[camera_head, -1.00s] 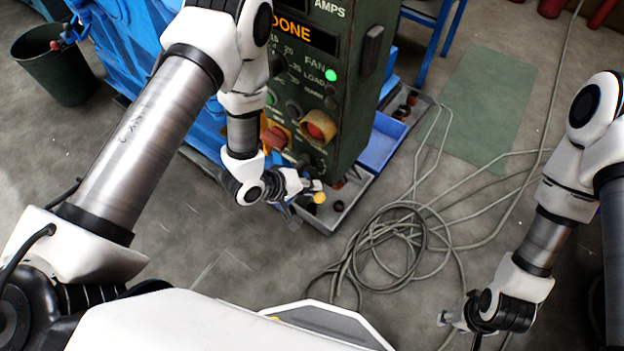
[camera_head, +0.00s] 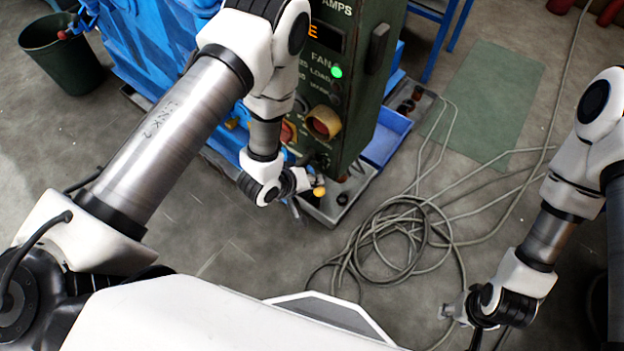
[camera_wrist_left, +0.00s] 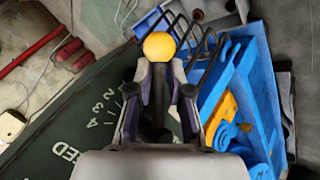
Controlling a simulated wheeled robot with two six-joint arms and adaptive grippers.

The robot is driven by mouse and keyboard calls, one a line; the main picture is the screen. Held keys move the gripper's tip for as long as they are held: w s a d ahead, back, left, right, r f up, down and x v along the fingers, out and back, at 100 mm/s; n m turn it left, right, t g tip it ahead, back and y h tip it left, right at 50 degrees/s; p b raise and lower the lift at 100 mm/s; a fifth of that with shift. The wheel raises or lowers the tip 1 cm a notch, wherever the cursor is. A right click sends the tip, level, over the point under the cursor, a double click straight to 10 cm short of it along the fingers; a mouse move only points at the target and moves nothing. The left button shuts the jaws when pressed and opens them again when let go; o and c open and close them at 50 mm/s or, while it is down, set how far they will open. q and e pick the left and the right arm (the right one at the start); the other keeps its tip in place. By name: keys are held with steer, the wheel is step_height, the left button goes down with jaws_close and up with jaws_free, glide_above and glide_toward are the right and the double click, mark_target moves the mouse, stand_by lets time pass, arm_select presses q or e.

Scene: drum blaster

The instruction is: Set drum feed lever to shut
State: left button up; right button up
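The drum feed lever shows as a yellow ball knob (camera_head: 319,191) low at the front of the green control box (camera_head: 352,125). In the left wrist view the knob (camera_wrist_left: 159,46) sits at the fingertips of my left gripper (camera_wrist_left: 160,72). The fingers stand apart with a dark gap between them. I cannot tell whether they grip the knob or only stand around it. The lever's shaft is hidden. My left gripper (camera_head: 308,185) also shows beside the knob in the head view. My right gripper (camera_head: 452,312) hangs low at the right, away from the box; its fingers are unclear.
A white scale with numbers (camera_wrist_left: 110,107) is on the green panel. A blue tray (camera_head: 385,138) stands beside the box. Coiled grey cables (camera_head: 395,235) lie on the floor at centre right. A dark bin (camera_head: 62,55) stands at the far left. Grey floor is open at the left.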

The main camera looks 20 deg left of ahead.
arm_select(q)
steer(key=shift+o, duration=0.4)
steer(key=shift+s+a+r, duration=0.1)
steer(key=shift+r, duration=0.15)
steer(key=v, duration=1.1)
steer(key=shift+s+a+r, duration=0.1)
steer(key=shift+s+a, duration=0.05)
